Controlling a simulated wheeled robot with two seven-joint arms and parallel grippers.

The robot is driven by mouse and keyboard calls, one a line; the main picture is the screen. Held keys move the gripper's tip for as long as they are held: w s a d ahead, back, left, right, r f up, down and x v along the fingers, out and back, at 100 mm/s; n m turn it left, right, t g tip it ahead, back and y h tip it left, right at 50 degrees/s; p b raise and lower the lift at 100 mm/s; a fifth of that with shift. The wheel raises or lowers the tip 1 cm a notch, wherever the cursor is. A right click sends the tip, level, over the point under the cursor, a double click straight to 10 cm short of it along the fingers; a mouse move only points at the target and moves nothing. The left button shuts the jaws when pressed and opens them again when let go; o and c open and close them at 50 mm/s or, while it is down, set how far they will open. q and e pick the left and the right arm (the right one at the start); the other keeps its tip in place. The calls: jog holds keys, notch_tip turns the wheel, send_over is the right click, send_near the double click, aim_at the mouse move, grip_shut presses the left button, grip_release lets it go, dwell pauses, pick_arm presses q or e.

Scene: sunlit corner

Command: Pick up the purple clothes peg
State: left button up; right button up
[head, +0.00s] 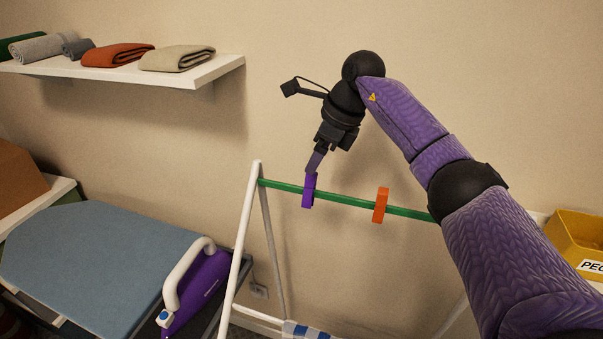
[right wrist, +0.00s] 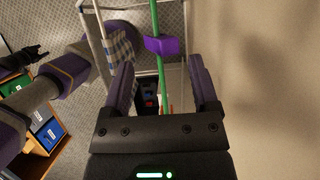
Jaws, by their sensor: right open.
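The purple clothes peg (head: 308,191) sits on the green rail (head: 345,200) of a white drying rack, near the rail's left end. In the right wrist view the peg (right wrist: 166,46) shows just beyond the fingertips, with the green rail passing between them. My right gripper (head: 314,165) is open and empty, pointing down right above the peg; in the head view its fingers overlap the peg's top, so I cannot tell whether they touch. It also shows in the right wrist view (right wrist: 162,72). My left gripper (right wrist: 24,60) shows small and dark there; its jaws are unclear.
An orange peg (head: 380,205) sits on the same rail to the right. A yellow box (head: 580,240) stands at the far right. A blue ironing board (head: 95,262) with a purple iron (head: 200,290) is at left. A shelf (head: 215,68) holds folded towels. The wall is close behind the rail.

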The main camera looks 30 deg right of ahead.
aim_at(308, 180)
jog(key=x, duration=0.4)
jog(key=p+x, duration=0.1)
jog(key=x, duration=0.2)
jog(key=shift+s+a+f, duration=0.1)
jog(key=shift+s+f, duration=0.05)
jog(key=shift+s, duration=0.15)
grip_shut()
